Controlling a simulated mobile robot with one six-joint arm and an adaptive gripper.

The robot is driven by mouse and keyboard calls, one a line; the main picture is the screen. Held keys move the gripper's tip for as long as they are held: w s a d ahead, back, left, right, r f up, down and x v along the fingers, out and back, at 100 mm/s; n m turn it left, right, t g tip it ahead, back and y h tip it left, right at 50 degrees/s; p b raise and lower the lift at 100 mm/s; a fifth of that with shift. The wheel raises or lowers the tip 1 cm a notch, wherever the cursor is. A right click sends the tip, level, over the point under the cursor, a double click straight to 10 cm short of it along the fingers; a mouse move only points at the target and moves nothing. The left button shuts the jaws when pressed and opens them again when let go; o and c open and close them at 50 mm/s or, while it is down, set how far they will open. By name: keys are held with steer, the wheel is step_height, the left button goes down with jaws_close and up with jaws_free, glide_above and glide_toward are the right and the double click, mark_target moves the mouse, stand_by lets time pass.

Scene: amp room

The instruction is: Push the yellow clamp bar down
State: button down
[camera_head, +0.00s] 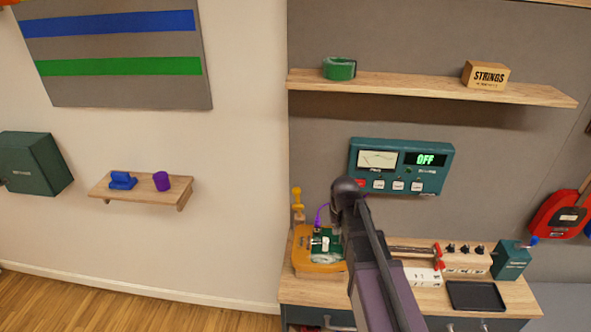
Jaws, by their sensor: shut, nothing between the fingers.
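The yellow clamp bar (297,199) stands roughly upright at the back left of the workbench, just left of my arm. It rises behind an orange-yellow base (302,259) that holds a green circuit board (326,243). A purple cable (320,214) arches down to the board. My dark arm reaches up from the bottom and ends in view at a rounded joint, to the right of the bar and apart from it in the picture. My gripper's fingers do not show. My arm hides part of the bench and the right side of the base.
A teal meter panel (401,167) reading OFF hangs above the bench (516,298). To the right are a tool with red ends (437,256), a knobbed box (465,260), a teal box (511,260) and a black tray (476,295). A wall shelf (430,86) is above.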

steer(key=w+a+r+p, duration=0.6)
steer(key=a+r+p, duration=0.1)
steer(key=r+p, duration=0.1)
steer(key=w+a+r+n+t+p, duration=0.1)
steer(key=w+a+r+p, duration=0.5)
steer(key=r, duration=0.4)
steer(key=shift+w+a+n+t+y+p, duration=0.35)
steer(key=shift+a+p, duration=0.25)
steer(key=shift+p, duration=0.25)
steer(key=shift+w+f, duration=0.1)
steer(key=shift+f, duration=0.2)
steer(key=b+x, duration=1)
steer(key=s, duration=0.2)
steer(key=s+d, duration=0.1)
steer(key=s, duration=0.1)
steer(key=shift+r+p, duration=0.25)
steer(key=shift+p, duration=0.05)
steer(key=shift+d, duration=0.1)
